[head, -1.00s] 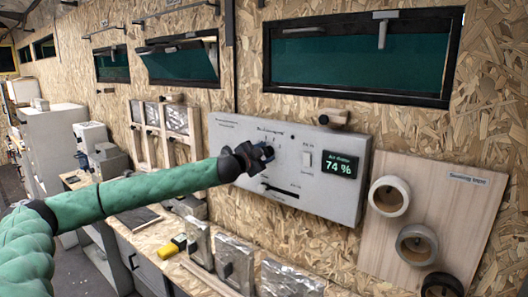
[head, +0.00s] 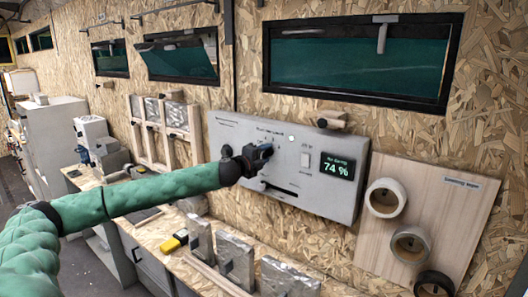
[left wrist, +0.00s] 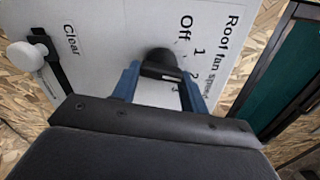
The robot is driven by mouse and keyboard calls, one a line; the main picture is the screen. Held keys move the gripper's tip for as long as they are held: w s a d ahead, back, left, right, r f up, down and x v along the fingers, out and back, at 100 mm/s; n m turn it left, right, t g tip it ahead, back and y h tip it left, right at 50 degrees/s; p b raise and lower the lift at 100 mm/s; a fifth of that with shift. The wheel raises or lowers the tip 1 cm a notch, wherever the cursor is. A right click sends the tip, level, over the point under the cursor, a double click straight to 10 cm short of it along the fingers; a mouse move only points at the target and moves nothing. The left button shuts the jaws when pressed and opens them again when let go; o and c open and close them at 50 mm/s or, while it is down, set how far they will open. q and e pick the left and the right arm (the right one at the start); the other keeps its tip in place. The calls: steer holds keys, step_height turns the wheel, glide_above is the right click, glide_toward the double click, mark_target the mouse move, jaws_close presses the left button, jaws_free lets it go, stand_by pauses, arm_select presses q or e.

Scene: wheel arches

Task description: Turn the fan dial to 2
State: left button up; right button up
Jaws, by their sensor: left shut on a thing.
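The fan dial is a black knob (left wrist: 158,62) on the light grey control panel (head: 328,202). In the left wrist view it sits between the two blue fingers of my left gripper (left wrist: 160,82), which is shut on it. The print around it reads "Roof fan speed", "Off", 1 and 2, with a 3 partly hidden by a finger. A short white mark shows on the knob on the side towards 2 and 3; I cannot tell exactly which number it meets. In the head view my left gripper (head: 262,156) hides the dial. My right gripper is out of view.
Beside the dial are a slider with a white knob (left wrist: 27,54) marked "Clear", a white switch (head: 305,159) and a display (head: 337,167) reading 74 %. A wooden board (head: 440,205) with rings hangs at right. Wrapped blocks (head: 234,258) stand on the bench below.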

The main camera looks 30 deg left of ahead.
arm_select(q)
steer(key=shift+f+m+p, duration=0.1)
steer(key=shift+m+p, duration=0.25)
steer(key=shift+m, duration=0.55)
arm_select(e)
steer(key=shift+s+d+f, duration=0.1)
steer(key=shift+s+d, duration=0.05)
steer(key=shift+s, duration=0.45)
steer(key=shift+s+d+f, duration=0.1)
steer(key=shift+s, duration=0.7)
arm_select(q)
steer(key=o, duration=1)
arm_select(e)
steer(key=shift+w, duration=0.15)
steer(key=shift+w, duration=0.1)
arm_select(q)
steer(key=shift+s+a+f+b, duration=0.1)
steer(key=shift+s+b, duration=0.35)
steer(key=shift+s, duration=0.1)
steer(key=shift+s+a+b, duration=0.2)
steer(key=shift+s+b, duration=1.7)
steer(key=shift+s, duration=1.4)
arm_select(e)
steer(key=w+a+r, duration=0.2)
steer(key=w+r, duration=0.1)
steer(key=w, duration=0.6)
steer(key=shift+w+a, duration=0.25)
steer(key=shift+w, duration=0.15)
